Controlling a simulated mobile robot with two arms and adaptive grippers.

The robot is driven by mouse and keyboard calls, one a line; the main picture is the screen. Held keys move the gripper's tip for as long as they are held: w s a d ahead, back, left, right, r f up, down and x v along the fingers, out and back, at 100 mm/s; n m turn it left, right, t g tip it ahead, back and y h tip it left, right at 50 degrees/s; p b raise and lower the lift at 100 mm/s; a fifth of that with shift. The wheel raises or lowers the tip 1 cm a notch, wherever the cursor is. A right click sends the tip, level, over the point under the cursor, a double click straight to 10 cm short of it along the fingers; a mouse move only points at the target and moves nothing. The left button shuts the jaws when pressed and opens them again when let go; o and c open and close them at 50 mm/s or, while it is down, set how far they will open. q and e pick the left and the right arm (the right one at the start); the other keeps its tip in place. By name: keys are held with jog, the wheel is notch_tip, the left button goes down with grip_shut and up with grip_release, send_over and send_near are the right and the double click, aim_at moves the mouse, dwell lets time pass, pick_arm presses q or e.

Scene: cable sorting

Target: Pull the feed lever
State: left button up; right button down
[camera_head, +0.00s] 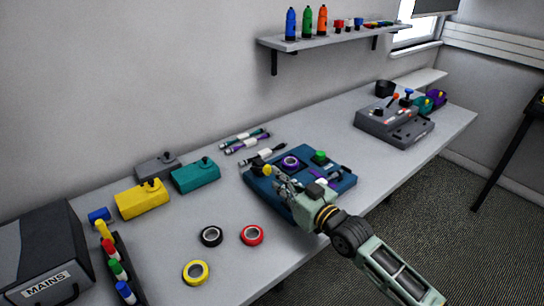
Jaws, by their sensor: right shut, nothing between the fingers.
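My right gripper (279,176) is over the left part of the blue board (339,187), with its fingers closed and empty. A yellow knob (267,170) shows close beside its fingertips; whether they touch I cannot tell. The board also bears a purple ring (290,163) and a green block (320,157). No lever is readably labelled as feed. My left gripper is not in view.
Black, red and yellow tape rolls (196,272) lie on the bench in front. A yellow box (143,201), a teal box (196,177) and a grey box stand at the left. A MAINS box (40,255) is at the front left. Bench between board and grey machine is clear.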

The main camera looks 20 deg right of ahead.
jog(key=s+d+r+p, duration=0.2)
jog(key=s+r, duration=0.6)
jog(key=shift+d, duration=0.4)
jog(key=shift+f, duration=0.15)
dwell(0.5)
